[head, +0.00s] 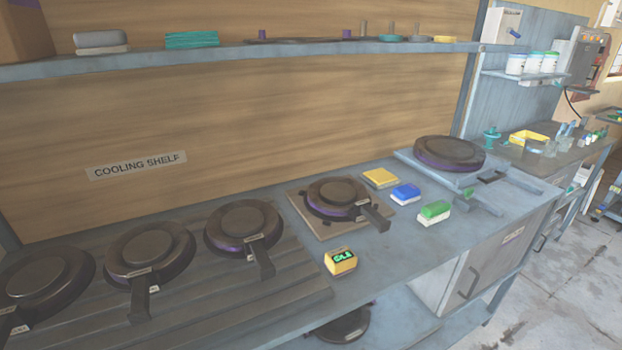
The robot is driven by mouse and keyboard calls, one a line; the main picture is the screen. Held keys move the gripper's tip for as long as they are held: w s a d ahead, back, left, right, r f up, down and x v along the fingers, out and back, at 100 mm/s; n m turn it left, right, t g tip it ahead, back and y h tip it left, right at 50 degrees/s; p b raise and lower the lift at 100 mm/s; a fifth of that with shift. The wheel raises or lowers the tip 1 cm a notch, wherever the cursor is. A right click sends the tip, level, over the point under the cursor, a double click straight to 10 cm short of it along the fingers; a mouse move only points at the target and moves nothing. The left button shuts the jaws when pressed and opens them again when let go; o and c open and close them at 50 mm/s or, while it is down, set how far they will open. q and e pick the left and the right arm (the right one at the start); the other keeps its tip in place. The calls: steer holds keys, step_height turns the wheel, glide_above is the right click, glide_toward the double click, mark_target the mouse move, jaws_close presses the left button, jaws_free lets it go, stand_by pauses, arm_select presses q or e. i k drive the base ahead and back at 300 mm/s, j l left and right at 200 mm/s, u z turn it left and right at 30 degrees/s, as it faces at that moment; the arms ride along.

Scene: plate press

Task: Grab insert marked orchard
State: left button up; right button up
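Several round dark inserts with handles and small pale tags are in the head view. One insert (40,280) is at the far left, one (148,252) is beside it, and one (242,226) is to the right of that, all on a ribbed grey rack (215,305). Another insert (337,196) sits on a brown square board (300,206), its handle toward the front right. The tags are too small to read, so I cannot tell which says orchard. Neither of my grippers is in view.
A yellow box with a green display (341,262) stands near the counter's front. Yellow (380,178), blue (405,194) and green (434,211) blocks lie right of the board. A dark round plate (449,153) sits at the right. An upper shelf (250,56) spans above.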

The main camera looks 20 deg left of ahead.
mark_target(146, 258)
steer(key=i+j+u, duration=0.15)
steer(key=u, duration=1.45)
